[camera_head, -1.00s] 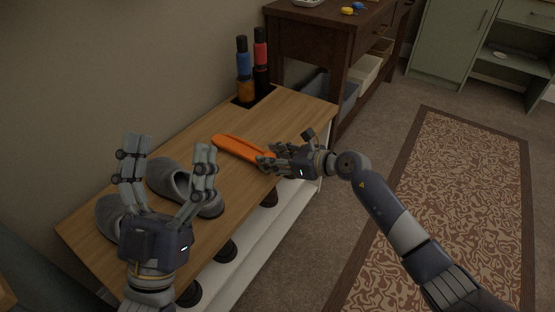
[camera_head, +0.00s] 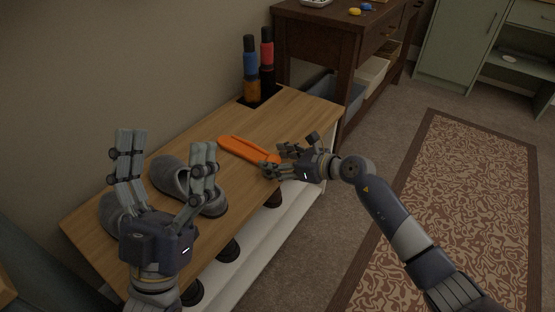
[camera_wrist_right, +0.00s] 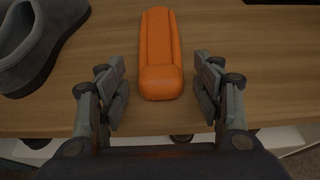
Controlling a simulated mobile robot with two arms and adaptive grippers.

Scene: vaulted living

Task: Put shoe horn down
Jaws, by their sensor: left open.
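The orange shoe horn (camera_head: 246,149) lies on the wooden bench top (camera_head: 292,115). In the right wrist view the shoe horn (camera_wrist_right: 160,52) lies lengthwise, its near end between my right gripper's fingers, with a gap on each side. My right gripper (camera_head: 275,162) is open at the bench's front edge, and it also shows open in the right wrist view (camera_wrist_right: 161,92). My left gripper (camera_head: 162,165) is open and empty, above the bench's near end in front of the slippers.
Grey slippers (camera_head: 168,177) stand on the bench near my left gripper; one also shows in the right wrist view (camera_wrist_right: 38,40). Two bottles (camera_head: 250,62) (camera_head: 267,58) stand on a dark mat at the bench's far end. A dark wooden table (camera_head: 318,40) stands beyond.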

